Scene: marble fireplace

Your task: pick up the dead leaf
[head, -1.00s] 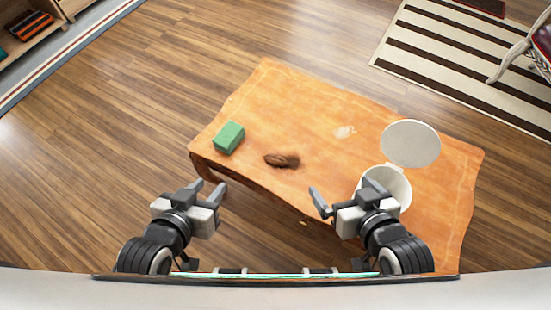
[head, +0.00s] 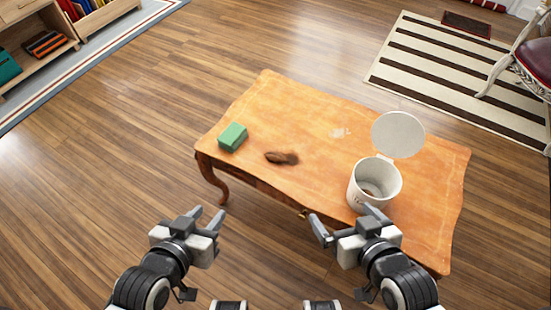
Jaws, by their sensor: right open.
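The dead leaf (head: 282,158) is a small, dark brown, curled shape lying on the wooden table (head: 300,110), left of the table's middle. My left gripper (head: 208,219) is open and empty, in front of the table's left front corner and apart from the leaf. My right gripper (head: 343,222) is open, near the table's front edge beside the white bin, and looks empty. Neither gripper touches the leaf, and nothing covers it.
A green block (head: 232,137) lies left of the leaf. A white bin (head: 372,188) with its round lid (head: 398,134) raised stands on the right of the table. A pale smear (head: 340,132) marks the tabletop. Floor is clear on the left; a chair (head: 525,60) stands far right.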

